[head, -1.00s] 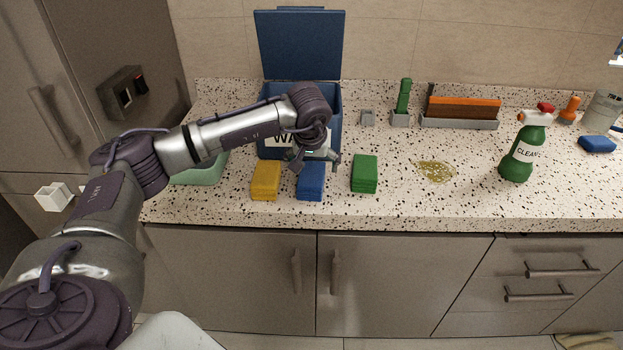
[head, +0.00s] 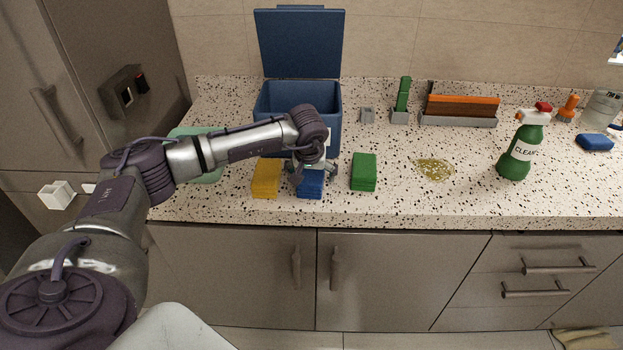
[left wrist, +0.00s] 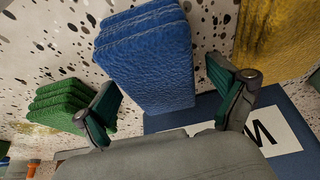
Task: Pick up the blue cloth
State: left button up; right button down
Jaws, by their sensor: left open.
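The blue cloth (head: 310,188) is a folded stack on the speckled counter, between a yellow cloth (head: 265,178) and a green cloth (head: 364,171). My left gripper (head: 312,177) is over the blue cloth and hides its back part in the head view. In the left wrist view the blue cloth (left wrist: 148,55) lies between the spread fingers of the left gripper (left wrist: 168,95). The fingers are open, one on each side of it. Whether they touch it I cannot tell. My right gripper does not show.
An open blue bin (head: 270,103) stands behind the cloths, its lid raised. A green spray bottle (head: 518,152) and a yellow spill (head: 434,169) are to the right. A pale green container (head: 205,172) is at the left, partly behind my arm. The counter's front strip is clear.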

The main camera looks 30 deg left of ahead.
aim_at(312, 172)
pick_arm(q)
jog(key=shift+f, duration=0.15)
jog(key=c, duration=1.2)
jog(key=shift+c, duration=0.2)
jog(key=shift+r, duration=0.4)
jog(key=shift+w+r, duration=0.1)
jog(key=shift+r, duration=0.15)
notch_tip(312, 172, up, 3)
jog(key=shift+r+b, duration=0.1)
jog(key=shift+b, duration=0.5)
jog(key=w+d+r+b, duration=0.2)
jog(key=d+r, duration=0.5)
jog(key=d, duration=0.4)
jog(key=shift+w, duration=0.7)
